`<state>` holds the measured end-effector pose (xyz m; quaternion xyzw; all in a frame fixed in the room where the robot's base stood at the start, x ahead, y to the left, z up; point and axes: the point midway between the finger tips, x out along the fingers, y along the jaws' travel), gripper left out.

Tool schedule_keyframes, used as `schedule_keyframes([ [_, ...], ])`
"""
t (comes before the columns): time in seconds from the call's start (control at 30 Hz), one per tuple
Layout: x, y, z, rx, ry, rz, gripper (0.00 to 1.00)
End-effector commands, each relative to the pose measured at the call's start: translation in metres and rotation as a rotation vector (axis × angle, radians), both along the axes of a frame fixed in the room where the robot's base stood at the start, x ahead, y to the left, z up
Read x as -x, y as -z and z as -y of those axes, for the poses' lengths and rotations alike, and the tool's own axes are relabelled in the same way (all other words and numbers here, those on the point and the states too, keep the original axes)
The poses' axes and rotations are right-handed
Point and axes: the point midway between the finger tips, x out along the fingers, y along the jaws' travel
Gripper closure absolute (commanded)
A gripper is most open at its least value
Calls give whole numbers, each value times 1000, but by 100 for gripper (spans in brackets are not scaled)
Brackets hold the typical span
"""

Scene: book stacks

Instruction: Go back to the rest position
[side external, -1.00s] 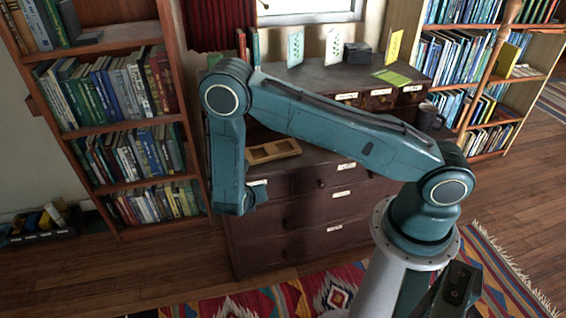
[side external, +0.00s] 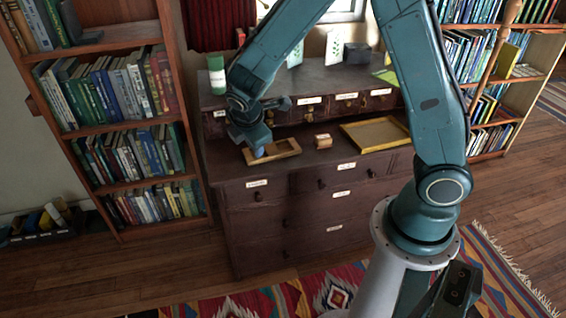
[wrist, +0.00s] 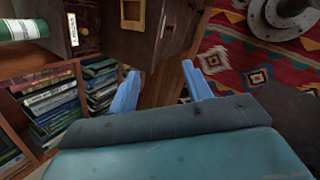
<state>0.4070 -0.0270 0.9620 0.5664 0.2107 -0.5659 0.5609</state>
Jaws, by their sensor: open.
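My gripper (side external: 259,151) is at the left front of the dark chest, in front of a small wooden tray in the side view. Its two light blue fingers are spread apart with nothing between them in the wrist view (wrist: 162,88). My arm bends high over the chest, its elbow out of the side view's top. The wooden tray (side external: 286,148) lies on the chest's lower ledge, partly covered by my gripper. In the wrist view the tray (wrist: 132,13) shows at the top, apart from the fingers.
A green and white canister (side external: 217,75) stands on the upper ledge of the chest (side external: 290,212). A small wooden block (side external: 323,141) and a yellow-rimmed tray (side external: 347,128) lie right of the small tray. A bookcase (side external: 125,124) stands left.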

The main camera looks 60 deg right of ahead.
Motion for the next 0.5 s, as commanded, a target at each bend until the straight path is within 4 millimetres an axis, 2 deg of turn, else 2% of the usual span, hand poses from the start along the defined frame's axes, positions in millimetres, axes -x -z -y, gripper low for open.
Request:
schedule_keyframes([
  [0.1,11,-26,0,-72,95,55,51],
  [0.5,59,-94,-3,-305,388,196,51],
])
